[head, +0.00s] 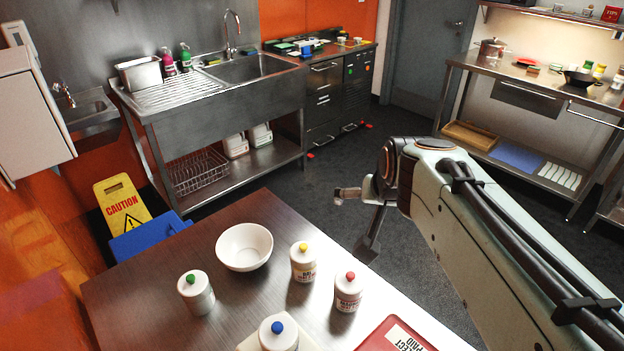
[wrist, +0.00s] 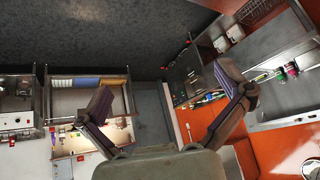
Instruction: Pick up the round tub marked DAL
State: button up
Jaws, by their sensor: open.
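Several round white tubs stand upright on the brown table (head: 130,290) in the head view. One has a green knob (head: 196,295), one a yellow knob (head: 303,265), one a red knob (head: 348,294), and one a blue knob (head: 278,338). The labels are too small or turned away to read, so I cannot tell which is marked DAL. My gripper (head: 356,221) is open and empty, past the table's far right edge and apart from the tubs. In the wrist view, its spread fingers (wrist: 164,87) have nothing between them, and no tub shows.
A white bowl (head: 244,247) stands behind the tubs. A red board with a paper label (head: 396,336) lies at the table's front right. A steel sink unit (head: 225,95) and a yellow caution sign (head: 122,203) are beyond the table.

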jog(key=w+a+f, duration=0.4)
jog(key=w+f, duration=0.2)
jog(key=w, duration=0.4)
jog(key=n, duration=0.1)
send_over(303, 254)
jog(key=w+d, duration=0.2)
jog(key=d, duration=0.1)
notch_tip(303, 254, down, 9)
jog(key=s+a+f+g, duration=0.1)
jog(key=f, duration=0.2)
jog(key=a+f+g, duration=0.1)
jog(key=f, duration=0.3)
jog(key=s+a+f+n, duration=0.1)
jog(key=f, duration=0.2)
jog(key=shift+s+f+g, duration=0.25)
jog(key=shift+s+g, duration=0.05)
jog(key=shift+g, duration=0.1)
jog(key=x, duration=0.6)
jog(key=c, duration=1.2)
